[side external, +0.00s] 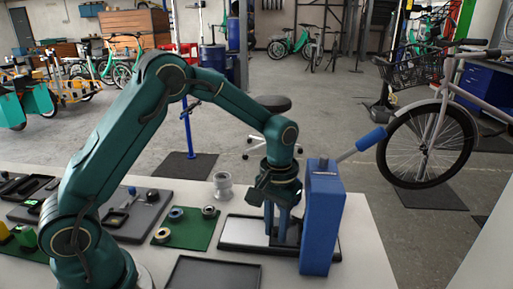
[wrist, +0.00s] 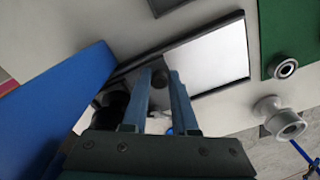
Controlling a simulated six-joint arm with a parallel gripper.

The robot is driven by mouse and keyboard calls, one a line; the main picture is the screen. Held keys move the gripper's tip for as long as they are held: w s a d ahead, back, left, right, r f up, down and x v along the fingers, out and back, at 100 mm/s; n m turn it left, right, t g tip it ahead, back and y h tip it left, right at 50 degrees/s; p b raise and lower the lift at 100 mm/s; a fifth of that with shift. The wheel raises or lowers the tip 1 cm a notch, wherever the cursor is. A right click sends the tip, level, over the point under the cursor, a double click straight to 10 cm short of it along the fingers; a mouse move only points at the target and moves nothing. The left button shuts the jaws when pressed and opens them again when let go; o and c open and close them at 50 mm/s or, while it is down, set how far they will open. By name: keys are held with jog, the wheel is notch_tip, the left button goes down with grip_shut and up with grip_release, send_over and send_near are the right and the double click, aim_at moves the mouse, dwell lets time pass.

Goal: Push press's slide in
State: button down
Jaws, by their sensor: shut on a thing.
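The press is a tall blue column (side external: 322,220) at the right of the table, with a blue-gripped lever (side external: 370,139) sticking out to the upper right. The column also shows at the left of the wrist view (wrist: 55,105). A pale plate in a dark frame, seemingly the slide (wrist: 222,62), lies flat at the column's foot; it also shows in the side view (side external: 245,232). My gripper (side external: 276,238) points down beside the column's left face. In the wrist view its fingers (wrist: 160,80) close about a small dark knob (wrist: 160,75) at the plate. The fingers partly hide the knob and plate.
A green mat (side external: 190,228) with several small rings lies left of the plate. A grey flanged part (side external: 222,186) stands behind it. A dark empty tray (side external: 213,273) lies at the front edge. Bare table shows between them.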

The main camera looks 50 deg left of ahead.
jog(key=shift+f, duration=0.2)
jog(key=c, duration=0.9)
grip_release()
jog(key=shift+r, duration=2.3)
jog(key=shift+s+a+r, duration=0.8)
jog(key=shift+s+a, duration=0.25)
jog(key=shift+s, duration=0.05)
jog(key=shift+s+a+r, duration=0.75)
jog(key=shift+s+a, duration=0.3)
jog(key=s+d+r+m+t, duration=0.1)
jog(key=s+d+r+t, duration=0.1)
jog(key=s+r+t, duration=0.45)
jog(key=shift+s+d+f+m+g, duration=0.15)
jog(key=shift+s+m, duration=0.2)
jog(key=shift+s, duration=0.5)
jog(key=shift+s+d+m+g, duration=0.2)
jog(key=shift+s+m, duration=0.1)
jog(key=shift+s, duration=0.6)
jog(key=shift+s+d+f+m+g, duration=0.15)
jog(key=shift+s+m, duration=0.2)
jog(key=shift+s, duration=0.5)
